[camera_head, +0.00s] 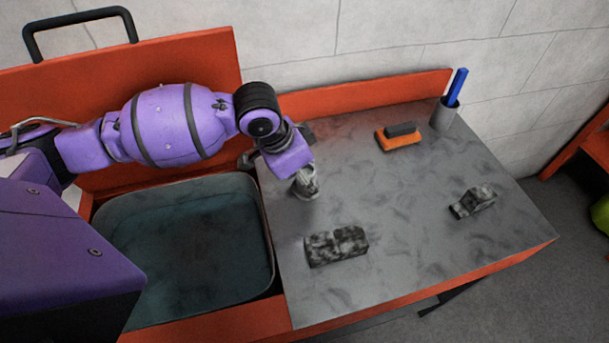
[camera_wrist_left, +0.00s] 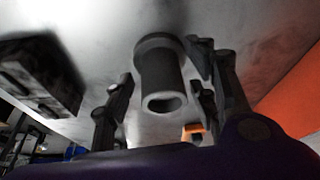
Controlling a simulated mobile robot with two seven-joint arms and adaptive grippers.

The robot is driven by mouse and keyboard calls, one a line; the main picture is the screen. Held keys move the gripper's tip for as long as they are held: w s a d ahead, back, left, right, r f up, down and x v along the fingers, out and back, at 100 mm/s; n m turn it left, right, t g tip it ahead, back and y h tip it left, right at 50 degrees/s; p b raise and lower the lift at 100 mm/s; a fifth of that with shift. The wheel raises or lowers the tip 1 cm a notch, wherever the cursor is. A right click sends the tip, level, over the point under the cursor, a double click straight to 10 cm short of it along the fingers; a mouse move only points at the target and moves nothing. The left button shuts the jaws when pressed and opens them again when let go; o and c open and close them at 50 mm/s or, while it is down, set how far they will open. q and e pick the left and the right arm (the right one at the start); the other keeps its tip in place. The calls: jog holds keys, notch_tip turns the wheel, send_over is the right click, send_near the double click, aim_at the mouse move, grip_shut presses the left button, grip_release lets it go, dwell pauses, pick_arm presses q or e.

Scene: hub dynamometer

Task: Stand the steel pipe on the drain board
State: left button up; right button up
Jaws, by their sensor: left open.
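The steel pipe (camera_head: 307,184) is a short grey piece on the grey drain board (camera_head: 390,205), near the sink-side edge. It appears upright, though the gripper partly hides it in the head view. In the left wrist view the pipe (camera_wrist_left: 162,75) shows its open end towards the camera and its wider, collar-like end at the board. My left gripper (camera_wrist_left: 163,98) is open, with one finger on each side of the pipe and a visible gap at least on the left. My right gripper is not in view.
A sink basin (camera_head: 190,240) holding dark water lies left of the board. A dark speckled block (camera_head: 336,246) stands in front of the pipe, and another block (camera_head: 473,201) sits to the right. An orange brush (camera_head: 398,137) and a cup (camera_head: 444,116) with a blue item stand at the back.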

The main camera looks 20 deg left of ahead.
aim_at(296, 189)
pick_arm(q)
jog(key=p+v, duration=0.1)
jog(key=v, duration=0.1)
jog(key=p+v, duration=0.1)
jog(key=v, duration=0.1)
jog(key=p+v, duration=0.1)
jog(key=v, duration=0.1)
jog(key=shift+w+r+p, duration=0.3)
jog(key=shift+r+p, duration=0.05)
jog(key=shift+r, duration=0.15)
jog(key=shift+s+p+v, duration=0.15)
jog(key=shift+s+v, duration=0.05)
jog(key=shift+v, duration=1.15)
jog(key=shift+s+p+v, duration=0.15)
jog(key=shift+s+v, duration=0.05)
jog(key=shift+v, duration=1.15)
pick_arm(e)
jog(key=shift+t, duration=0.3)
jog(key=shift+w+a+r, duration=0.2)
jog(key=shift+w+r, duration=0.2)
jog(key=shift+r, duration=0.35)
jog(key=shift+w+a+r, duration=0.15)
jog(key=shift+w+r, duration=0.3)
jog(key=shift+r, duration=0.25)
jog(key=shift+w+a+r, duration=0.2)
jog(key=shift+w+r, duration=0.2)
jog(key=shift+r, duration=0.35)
pick_arm(q)
jog(key=shift+a+f, duration=0.1)
